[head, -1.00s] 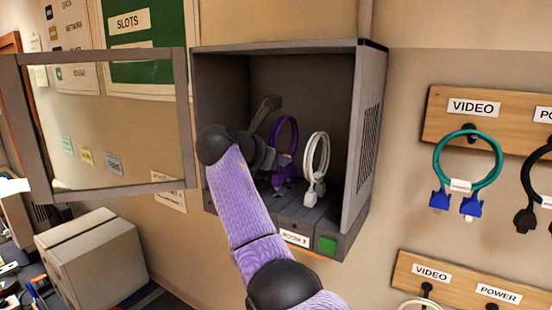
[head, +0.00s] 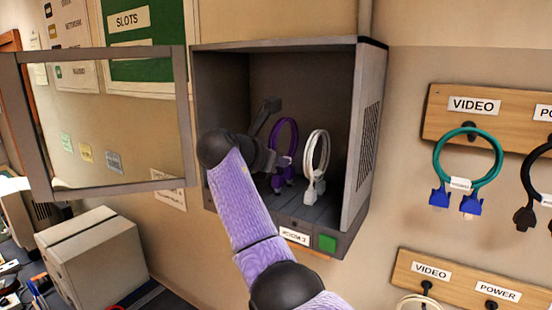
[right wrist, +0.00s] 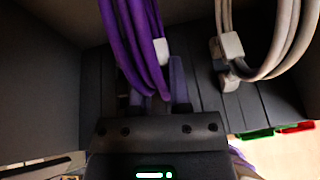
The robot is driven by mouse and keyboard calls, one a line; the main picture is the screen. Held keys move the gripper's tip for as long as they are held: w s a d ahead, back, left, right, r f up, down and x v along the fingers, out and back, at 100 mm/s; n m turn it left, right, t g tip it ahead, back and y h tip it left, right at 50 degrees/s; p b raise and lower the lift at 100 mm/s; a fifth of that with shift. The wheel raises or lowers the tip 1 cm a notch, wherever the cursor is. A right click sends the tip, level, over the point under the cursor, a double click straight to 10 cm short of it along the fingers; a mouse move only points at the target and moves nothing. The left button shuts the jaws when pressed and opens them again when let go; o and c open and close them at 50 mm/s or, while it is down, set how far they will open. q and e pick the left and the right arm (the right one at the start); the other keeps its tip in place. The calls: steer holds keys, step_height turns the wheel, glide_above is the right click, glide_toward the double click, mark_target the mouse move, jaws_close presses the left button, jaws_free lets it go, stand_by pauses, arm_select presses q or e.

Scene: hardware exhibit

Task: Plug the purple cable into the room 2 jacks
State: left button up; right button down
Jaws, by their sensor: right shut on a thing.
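The purple cable (head: 284,140) is a loop inside the open grey wall cabinet (head: 222,110), left of the white cable. Its plugs (head: 281,182) hang low, close to the cabinet floor; I cannot tell whether they sit in jacks. My right gripper (head: 275,160) reaches into the cabinet and is shut on the purple cable. In the right wrist view the purple strands (right wrist: 135,45) run down to the gripper (right wrist: 155,95), which hides their lower ends. The cabinet's front label (head: 294,236) begins with "ROOM"; its number is unclear. My left gripper is out of view.
A white cable (head: 316,155) stands upright beside the purple one on the cabinet floor. The glass door (head: 115,120) is swung open to the left. A green square (head: 327,243) is on the front edge. A teal cable (head: 467,160) hangs on the right wall board.

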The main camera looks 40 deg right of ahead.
steer(key=shift+f, duration=0.65)
stand_by(1.5)
jaws_free()
stand_by(0.5)
stand_by(0.4)
steer(key=v, duration=0.7)
steer(key=shift+a, duration=0.25)
steer(key=shift+s+r, duration=0.1)
